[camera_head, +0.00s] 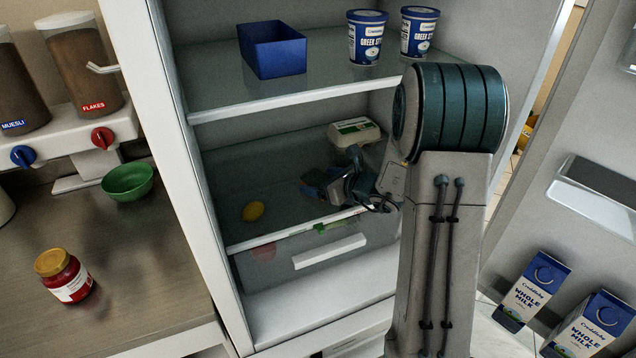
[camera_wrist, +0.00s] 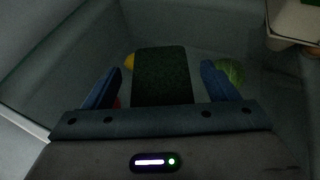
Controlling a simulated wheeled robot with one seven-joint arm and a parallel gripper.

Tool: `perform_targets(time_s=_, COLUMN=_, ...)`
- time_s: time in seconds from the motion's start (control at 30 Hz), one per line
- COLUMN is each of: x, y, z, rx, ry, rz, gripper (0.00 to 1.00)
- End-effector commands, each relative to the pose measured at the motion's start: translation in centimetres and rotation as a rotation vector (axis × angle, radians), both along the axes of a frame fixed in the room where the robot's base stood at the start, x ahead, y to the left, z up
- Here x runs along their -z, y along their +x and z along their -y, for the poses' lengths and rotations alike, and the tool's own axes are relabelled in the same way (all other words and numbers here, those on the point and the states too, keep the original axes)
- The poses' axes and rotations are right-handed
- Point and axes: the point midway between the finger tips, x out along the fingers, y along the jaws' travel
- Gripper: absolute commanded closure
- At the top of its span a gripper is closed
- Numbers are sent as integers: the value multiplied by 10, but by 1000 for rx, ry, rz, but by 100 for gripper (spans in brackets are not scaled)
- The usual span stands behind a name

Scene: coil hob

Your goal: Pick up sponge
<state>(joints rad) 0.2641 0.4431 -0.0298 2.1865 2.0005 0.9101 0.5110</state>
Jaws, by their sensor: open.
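The sponge (camera_wrist: 162,82) shows in the wrist view as a dark green, rough rectangular block. It lies between the two blue fingers of my gripper (camera_wrist: 162,70), which are apart, with a visible gap on each side of the block. In the head view my gripper (camera_head: 316,184) reaches into the fridge above the lower glass shelf, low and left of the egg carton. I cannot make out the sponge there. The wrist picture is dim, so the height of the fingers relative to the sponge is hard to tell.
A lemon (camera_head: 253,211) lies left of my gripper. An egg carton (camera_head: 354,132) stands behind it. A clear drawer (camera_head: 315,258) is below. The upper shelf (camera_head: 290,101) holds a blue bin (camera_head: 272,50) and two tubs. A green round thing (camera_wrist: 232,72) is beside the right finger.

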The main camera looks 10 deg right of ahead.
Motion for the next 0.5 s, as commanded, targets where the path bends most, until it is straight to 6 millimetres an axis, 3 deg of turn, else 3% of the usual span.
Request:
perform_targets(time_s=0.1, x=5, y=10, z=-6, rx=1, ry=-1, rz=-1, gripper=20)
perform_targets(time_s=0.37, x=6, y=12, z=-7, rx=1, ry=-1, rz=1, gripper=20)
perform_targets(time_s=0.4, x=6, y=12, z=-7, rx=1, ry=-1, rz=1, gripper=23)
perform_targets(time_s=0.5, x=6, y=12, z=-7, rx=1, ry=-1, rz=1, gripper=51)
